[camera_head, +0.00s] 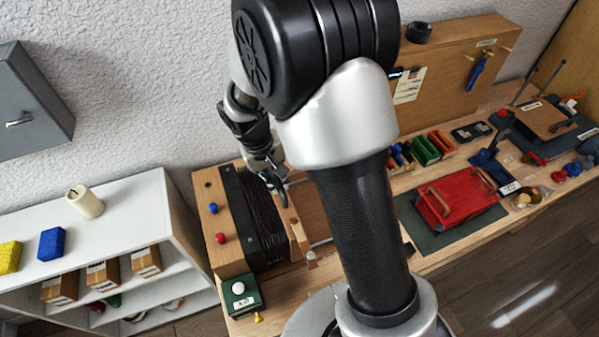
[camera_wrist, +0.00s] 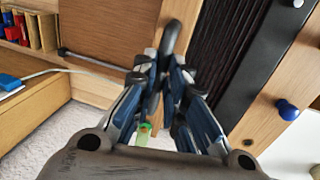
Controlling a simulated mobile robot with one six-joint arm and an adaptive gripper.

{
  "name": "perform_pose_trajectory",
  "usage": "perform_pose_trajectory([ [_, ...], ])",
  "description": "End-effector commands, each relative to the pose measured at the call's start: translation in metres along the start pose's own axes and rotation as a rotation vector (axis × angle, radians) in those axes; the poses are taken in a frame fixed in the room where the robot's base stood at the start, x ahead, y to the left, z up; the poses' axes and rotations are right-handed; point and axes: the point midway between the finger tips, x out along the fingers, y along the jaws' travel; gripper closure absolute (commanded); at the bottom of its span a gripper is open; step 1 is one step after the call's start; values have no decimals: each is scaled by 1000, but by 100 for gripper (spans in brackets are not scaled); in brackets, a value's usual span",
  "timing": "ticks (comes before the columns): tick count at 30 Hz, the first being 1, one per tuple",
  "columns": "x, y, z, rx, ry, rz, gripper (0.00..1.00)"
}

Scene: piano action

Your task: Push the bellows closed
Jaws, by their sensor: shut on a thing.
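The bellows (camera_head: 258,215) has black pleats between a wooden end block (camera_head: 211,190) on the left and a narrower wooden board (camera_head: 299,236) on the right. The pleats are spread apart. In the wrist view the dark pleats (camera_wrist: 228,45) run along the right of my gripper. My gripper (camera_head: 272,176) is over the right-hand board, partly hidden by my own arm. In the wrist view my gripper (camera_wrist: 165,78) has its fingers closed around a dark rounded handle (camera_wrist: 172,38) on the wooden board side.
The end block carries a red knob (camera_head: 221,238) and a blue knob (camera_head: 213,208). A green box with a white button (camera_head: 240,289) stands in front of it. A metal rod (camera_wrist: 92,61) lies beside the board. A white shelf (camera_head: 130,200) stands left; a red case (camera_head: 460,202) lies right.

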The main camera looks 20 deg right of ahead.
Motion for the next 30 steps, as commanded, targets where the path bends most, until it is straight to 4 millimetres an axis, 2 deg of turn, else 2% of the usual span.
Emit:
perform_pose_trajectory([
  [1,-2,-9,-1,-3,4,-2,100],
  [3,-3,-14,-1,-1,4,-3,100],
  [12,-4,-16,-1,1,5,-5,100],
  [13,-4,-16,-1,1,5,-5,87],
  [21,-4,-15,-1,1,4,-3,69],
  [30,-3,-14,-1,1,3,-1,68],
])
